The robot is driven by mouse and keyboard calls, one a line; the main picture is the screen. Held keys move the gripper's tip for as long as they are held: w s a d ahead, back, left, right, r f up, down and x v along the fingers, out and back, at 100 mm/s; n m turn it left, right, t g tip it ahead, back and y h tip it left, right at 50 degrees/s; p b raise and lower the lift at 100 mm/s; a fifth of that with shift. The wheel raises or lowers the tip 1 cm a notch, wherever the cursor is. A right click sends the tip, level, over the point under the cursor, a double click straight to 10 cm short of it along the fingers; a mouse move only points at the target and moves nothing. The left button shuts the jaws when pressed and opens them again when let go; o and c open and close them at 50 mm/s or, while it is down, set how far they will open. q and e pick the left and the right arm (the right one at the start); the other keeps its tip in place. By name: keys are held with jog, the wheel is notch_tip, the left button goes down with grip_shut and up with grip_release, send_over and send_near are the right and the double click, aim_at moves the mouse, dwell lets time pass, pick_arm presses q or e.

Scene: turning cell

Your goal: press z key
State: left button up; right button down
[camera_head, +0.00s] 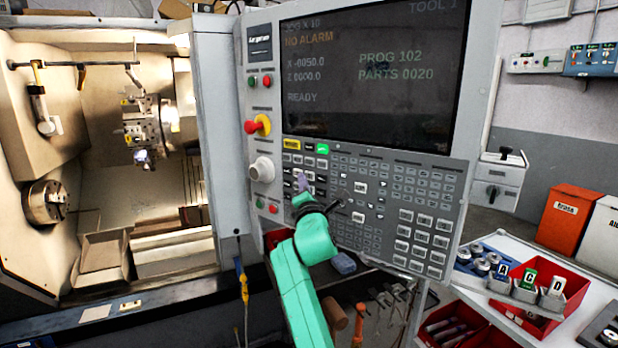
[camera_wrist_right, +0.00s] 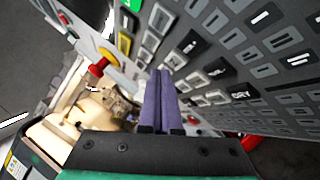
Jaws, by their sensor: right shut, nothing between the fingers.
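The control panel (camera_head: 487,60) carries a keypad of small keys under a dark screen (camera_head: 375,75). The screen reads NO ALARM, X -0050.0, Z 0000.0 and READY. My right gripper (camera_head: 302,181) is shut and empty, its purple fingertips over the left key block below the screen. In the right wrist view the shut fingers (camera_wrist_right: 160,76) point at the panel among white keys, with a key marked DRY (camera_wrist_right: 240,94) to their right. I cannot make out which key is Z, nor whether the tips touch a key. My left gripper is not in view.
A red-and-yellow emergency stop (camera_head: 258,126) and a white knob (camera_head: 262,169) sit left of the keys. The open lathe chamber (camera_head: 120,200) lies further left. A side table (camera_head: 530,250) with red bins stands at the right.

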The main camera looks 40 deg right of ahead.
jog(key=shift+d, duration=0.15)
jog(key=shift+d, duration=0.3)
dwell(0.3)
jog(key=shift+w+d+p, duration=0.1)
jog(key=shift+d+p, duration=0.2)
jog(key=shift+p, duration=0.05)
dwell(0.6)
jog(key=shift+a, duration=0.7)
jog(key=shift+s+a, duration=0.2)
jog(key=shift+a, duration=0.6)
jog(key=shift+s+a, duration=0.2)
jog(key=shift+a, duration=0.65)
jog(key=shift+s+a, duration=0.2)
jog(key=shift+a, duration=0.6)
